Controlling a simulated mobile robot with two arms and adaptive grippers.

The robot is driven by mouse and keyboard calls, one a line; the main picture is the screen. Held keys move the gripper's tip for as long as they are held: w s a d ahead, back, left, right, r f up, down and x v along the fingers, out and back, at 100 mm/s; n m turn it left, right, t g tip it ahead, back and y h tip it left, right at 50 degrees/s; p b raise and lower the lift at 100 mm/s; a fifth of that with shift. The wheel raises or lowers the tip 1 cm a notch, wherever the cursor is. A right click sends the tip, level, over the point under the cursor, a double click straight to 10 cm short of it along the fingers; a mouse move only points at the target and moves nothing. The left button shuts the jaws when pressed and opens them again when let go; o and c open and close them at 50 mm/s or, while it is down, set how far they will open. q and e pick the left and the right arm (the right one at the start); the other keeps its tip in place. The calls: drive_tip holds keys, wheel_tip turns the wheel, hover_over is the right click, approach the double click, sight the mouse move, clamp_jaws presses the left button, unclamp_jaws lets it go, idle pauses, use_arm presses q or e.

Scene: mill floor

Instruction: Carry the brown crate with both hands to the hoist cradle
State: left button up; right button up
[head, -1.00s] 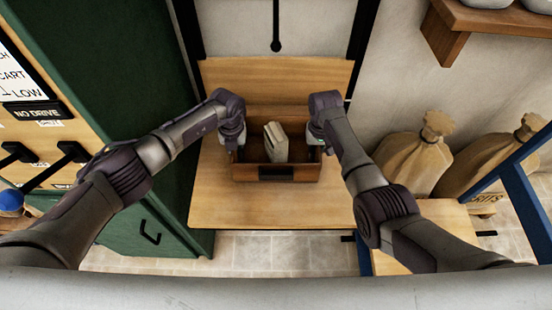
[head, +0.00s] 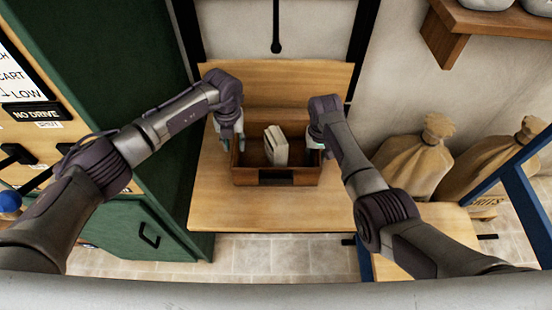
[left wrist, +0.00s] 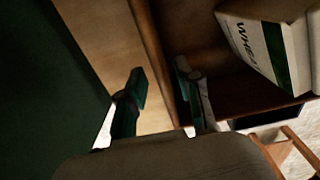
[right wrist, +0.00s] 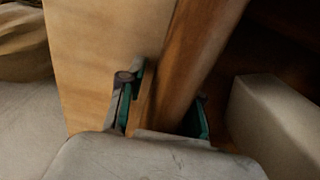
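The brown crate (head: 277,178) is an open wooden box with a dark label on its front, resting on or just above a light wooden platform (head: 275,210), likely the hoist cradle. A pale packet (head: 276,147) stands inside it. My left gripper (head: 230,132) is at the crate's left wall. In the left wrist view its fingers (left wrist: 160,92) straddle that wall (left wrist: 158,55), with a gap on the outer side. My right gripper (head: 315,146) is at the right wall (right wrist: 205,40). Its fingers (right wrist: 168,100) lie against both faces of that wall.
A green cabinet (head: 110,90) stands close on the left. Tan sacks (head: 412,160) and a blue frame (head: 525,200) are on the right, below a wooden shelf (head: 490,25). Dark posts flank the platform's back panel (head: 275,85). The platform front is clear.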

use_arm(q)
wheel_tip(320, 180, up, 4)
drive_tip(key=shift+r, duration=0.5)
use_arm(e)
drive_tip(key=shift+r, duration=0.2)
wheel_tip(320, 180, up, 12)
drive_tip(key=shift+f, duration=0.2)
use_arm(q)
drive_tip(key=shift+s, duration=0.1)
use_arm(e)
drive_tip(key=shift+s+f, duration=0.1)
